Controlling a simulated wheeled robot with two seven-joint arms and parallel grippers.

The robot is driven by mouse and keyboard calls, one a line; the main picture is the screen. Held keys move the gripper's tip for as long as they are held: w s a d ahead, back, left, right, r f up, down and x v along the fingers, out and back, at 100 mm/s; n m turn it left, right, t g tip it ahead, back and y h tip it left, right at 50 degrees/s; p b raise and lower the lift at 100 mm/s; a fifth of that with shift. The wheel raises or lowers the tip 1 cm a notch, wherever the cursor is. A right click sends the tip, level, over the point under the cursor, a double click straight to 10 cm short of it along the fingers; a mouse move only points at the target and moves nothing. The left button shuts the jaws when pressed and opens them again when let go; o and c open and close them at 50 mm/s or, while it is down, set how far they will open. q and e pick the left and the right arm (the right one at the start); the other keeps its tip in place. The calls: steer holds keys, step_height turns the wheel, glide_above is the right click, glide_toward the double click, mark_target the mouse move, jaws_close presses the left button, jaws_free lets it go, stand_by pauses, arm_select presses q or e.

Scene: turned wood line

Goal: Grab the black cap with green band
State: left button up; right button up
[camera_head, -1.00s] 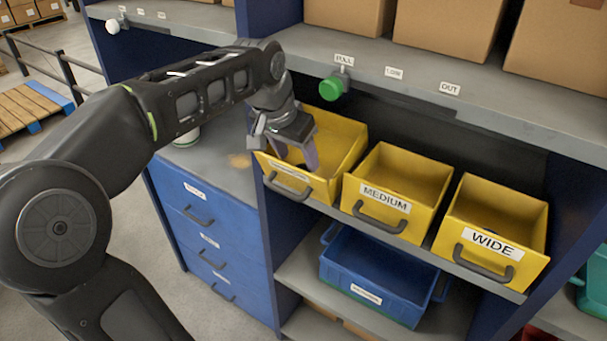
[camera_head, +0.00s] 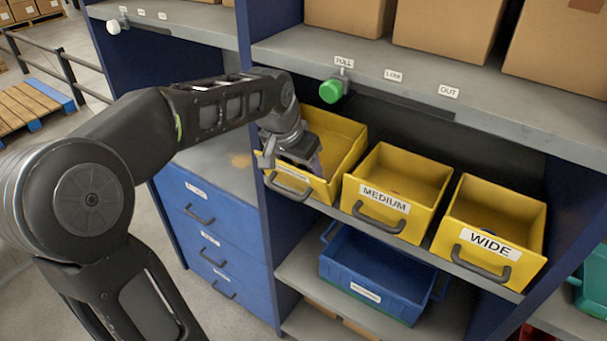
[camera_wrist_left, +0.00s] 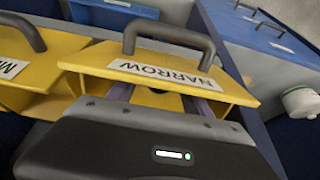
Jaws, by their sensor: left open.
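I cannot make out a black cap with a green band in either view. My left gripper (camera_head: 300,163) is open and reaches down into the yellow NARROW bin (camera_head: 345,165). In the left wrist view its two purple-grey fingers (camera_wrist_left: 155,98) stand apart behind the front wall of the NARROW bin (camera_wrist_left: 235,88). A small dark patch (camera_wrist_left: 158,91) shows between the fingers, too hidden to identify. The gripper body covers most of the bin's inside. My right gripper is not in view.
The yellow MEDIUM bin (camera_head: 412,165) and WIDE bin (camera_head: 527,215) stand to the right. A shelf edge (camera_head: 400,85) with a green knob (camera_head: 331,90) overhangs behind. A blue tote (camera_head: 370,285) sits below.

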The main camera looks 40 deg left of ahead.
arm_select(q)
steer(key=shift+c, duration=0.2)
jaws_close()
stand_by(0.4)
